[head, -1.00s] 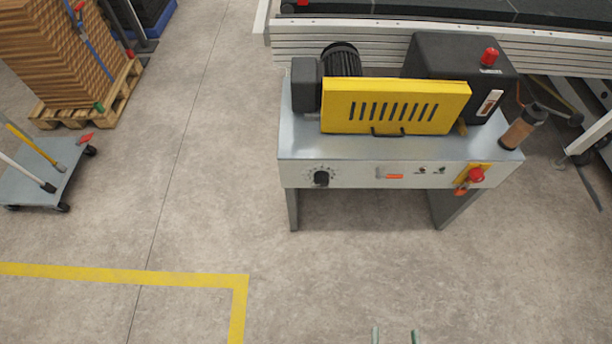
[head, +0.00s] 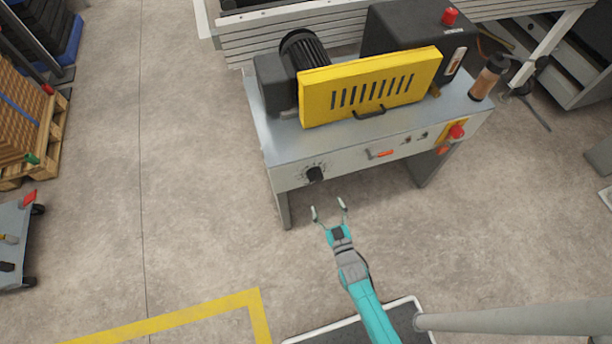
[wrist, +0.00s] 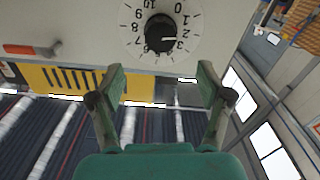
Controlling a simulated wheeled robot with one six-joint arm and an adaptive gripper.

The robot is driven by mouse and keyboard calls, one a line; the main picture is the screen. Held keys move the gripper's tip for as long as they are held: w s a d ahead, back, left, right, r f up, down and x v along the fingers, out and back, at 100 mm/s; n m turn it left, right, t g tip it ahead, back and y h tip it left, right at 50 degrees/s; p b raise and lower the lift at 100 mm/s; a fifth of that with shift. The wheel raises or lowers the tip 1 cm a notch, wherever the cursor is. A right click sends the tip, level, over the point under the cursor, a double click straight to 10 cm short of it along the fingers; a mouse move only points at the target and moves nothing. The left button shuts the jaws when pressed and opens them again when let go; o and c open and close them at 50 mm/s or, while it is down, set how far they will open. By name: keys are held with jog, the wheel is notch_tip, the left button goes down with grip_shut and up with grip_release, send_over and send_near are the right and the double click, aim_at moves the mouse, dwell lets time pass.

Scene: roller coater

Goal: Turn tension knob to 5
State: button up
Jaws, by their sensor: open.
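The tension knob (head: 315,174) is a black knob at the left of the machine's front panel. In the wrist view the knob (wrist: 161,33) sits on a white numbered dial (wrist: 131,14) that appears upside down. Its white pointer mark points to the picture's right, at about the 2 to 3 marks. My gripper (head: 329,207) is open and empty, in front of and below the knob, and does not touch it. In the wrist view the green fingers of my gripper (wrist: 161,80) stand apart, with the knob above the gap between their tips.
The grey machine (head: 285,150) carries a yellow slotted guard (head: 370,88). An orange-red switch (head: 383,153), small switches and a red emergency button (head: 456,131) lie to the knob's right. A wheeled cart (head: 12,225) stands far left. The floor before the machine is open.

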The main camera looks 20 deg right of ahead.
aim_at(317, 181)
jog(key=w, duration=1.1)
jog(key=c, duration=1.2)
jog(key=shift+o, duration=0.2)
